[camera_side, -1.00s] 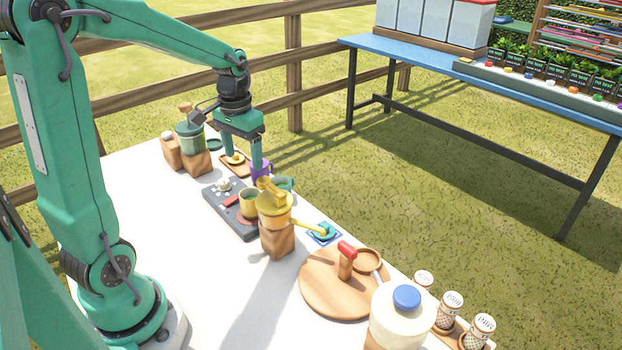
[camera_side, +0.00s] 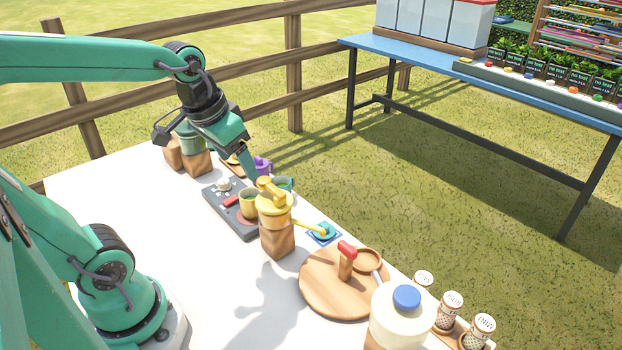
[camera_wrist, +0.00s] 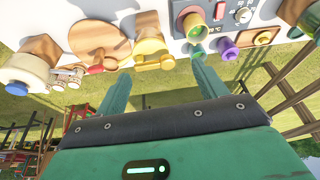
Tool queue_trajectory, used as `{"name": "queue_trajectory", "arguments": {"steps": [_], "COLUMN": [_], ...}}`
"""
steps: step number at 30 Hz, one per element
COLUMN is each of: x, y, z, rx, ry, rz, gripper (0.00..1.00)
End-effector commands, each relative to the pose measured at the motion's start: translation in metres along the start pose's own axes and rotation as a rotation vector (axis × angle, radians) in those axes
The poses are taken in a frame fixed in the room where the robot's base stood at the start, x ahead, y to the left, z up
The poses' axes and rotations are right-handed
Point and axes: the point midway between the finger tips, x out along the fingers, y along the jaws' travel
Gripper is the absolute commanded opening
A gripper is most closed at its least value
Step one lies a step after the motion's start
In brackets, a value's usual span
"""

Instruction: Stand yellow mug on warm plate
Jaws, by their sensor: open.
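The yellow mug (camera_side: 249,206), with a green inside, stands upright on the reddish disc at the near end of the dark grey warm plate (camera_side: 213,197). In the wrist view the mug (camera_wrist: 197,33) is at the top, beyond my fingertips, and the warm plate (camera_wrist: 231,14) shows behind it. My gripper (camera_side: 255,180) is tilted, above and behind the mug in the side view. In the wrist view my gripper (camera_wrist: 161,68) has its fingers spread, with nothing between them. The yellow pump pot partly hides the mug's right side in the side view.
The yellow pot (camera_side: 274,208) on a wooden block stands close to the mug. A green mug (camera_side: 285,184) and a purple mug (camera_side: 262,165) stand near my fingertips. A round wooden board (camera_side: 325,297) lies to the right. The front of the white table (camera_side: 215,290) is clear.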

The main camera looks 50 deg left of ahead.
Motion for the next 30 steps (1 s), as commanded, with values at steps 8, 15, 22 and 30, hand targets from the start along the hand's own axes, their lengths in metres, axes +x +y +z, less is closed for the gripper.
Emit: {"name": "queue_trajectory", "arguments": {"steps": [8,15,22,30], "x": [-0.018,-0.021,-0.021,-0.021], "y": [0.025,0.032,0.032,0.032], "z": [0.031,0.042,0.042,0.042], "rx": [0.052,0.067,0.067,0.067], "ry": [0.120,0.158,0.159,0.159], "rz": [0.034,0.048,0.049,0.049], "gripper": [0.71,0.71,0.71,0.71]}}
